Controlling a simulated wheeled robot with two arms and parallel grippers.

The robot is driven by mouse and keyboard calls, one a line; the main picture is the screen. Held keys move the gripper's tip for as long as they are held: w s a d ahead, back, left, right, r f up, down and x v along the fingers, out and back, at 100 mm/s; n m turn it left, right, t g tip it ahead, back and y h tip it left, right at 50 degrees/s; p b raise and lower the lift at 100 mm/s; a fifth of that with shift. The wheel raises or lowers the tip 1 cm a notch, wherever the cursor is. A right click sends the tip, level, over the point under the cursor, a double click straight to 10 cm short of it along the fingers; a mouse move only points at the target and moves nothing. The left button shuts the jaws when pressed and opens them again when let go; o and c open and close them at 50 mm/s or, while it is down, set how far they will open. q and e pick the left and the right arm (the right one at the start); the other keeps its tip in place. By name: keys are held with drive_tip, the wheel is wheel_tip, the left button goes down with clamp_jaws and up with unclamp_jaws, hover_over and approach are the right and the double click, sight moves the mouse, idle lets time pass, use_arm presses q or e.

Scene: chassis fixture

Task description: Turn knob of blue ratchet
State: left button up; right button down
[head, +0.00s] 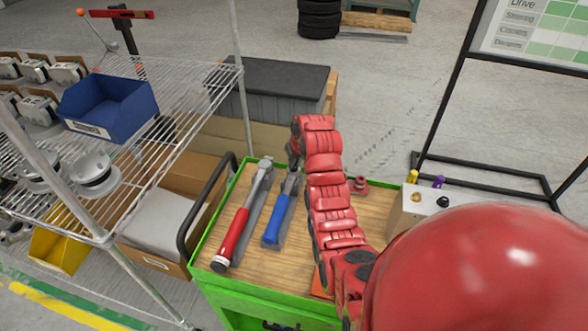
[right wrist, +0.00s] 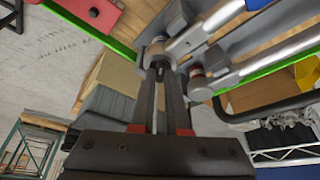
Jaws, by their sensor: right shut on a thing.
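The blue ratchet (head: 277,220) lies on the cart's wooden top, its blue handle towards me and its metal head at the far end. My right gripper (head: 292,164) is at that head, partly covered by my red arm. In the right wrist view my right gripper (right wrist: 163,70) points at the head of the blue ratchet (right wrist: 196,38), its fingers close together on the knob there. The fingers hide most of the knob, so its turn angle cannot be told. My left gripper is not in view.
A red-handled ratchet (head: 232,238) lies close to the left of the blue one. The green cart (head: 205,277) also carries a small box with knobs (head: 415,208) at right. A wire shelf (head: 190,88) with a blue bin (head: 108,108) stands at left.

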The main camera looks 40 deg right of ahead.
drive_tip(key=n+y+b, duration=0.1)
drive_tip(key=n+b, duration=0.1)
drive_tip(key=b, duration=0.1)
drive_tip(key=n+y+b, duration=0.1)
drive_tip(key=n+b, duration=0.2)
drive_tip(key=b, duration=0.1)
drive_tip(key=n+y+b, duration=0.1)
drive_tip(key=n+b, duration=0.2)
drive_tip(key=shift+d+f, duration=0.25)
drive_tip(key=shift+d, duration=0.1)
drive_tip(key=shift+w+r+n+g+y+b, duration=0.15)
drive_tip(key=shift+n+g+y+b, duration=0.1)
drive_tip(key=shift+n+b, duration=0.5)
drive_tip(key=shift+s+r+n+g+y+b, duration=0.1)
drive_tip(key=shift+n+g+y+b, duration=0.15)
drive_tip(key=shift+n+b, duration=0.5)
drive_tip(key=c, duration=0.9)
unclamp_jaws()
drive_tip(key=shift+d+r, duration=0.1)
drive_tip(key=shift+d+r, duration=0.1)
drive_tip(key=shift+r, duration=0.25)
drive_tip(key=p+v, duration=0.1)
drive_tip(key=v, duration=1.5)
drive_tip(key=shift+r, duration=0.25)
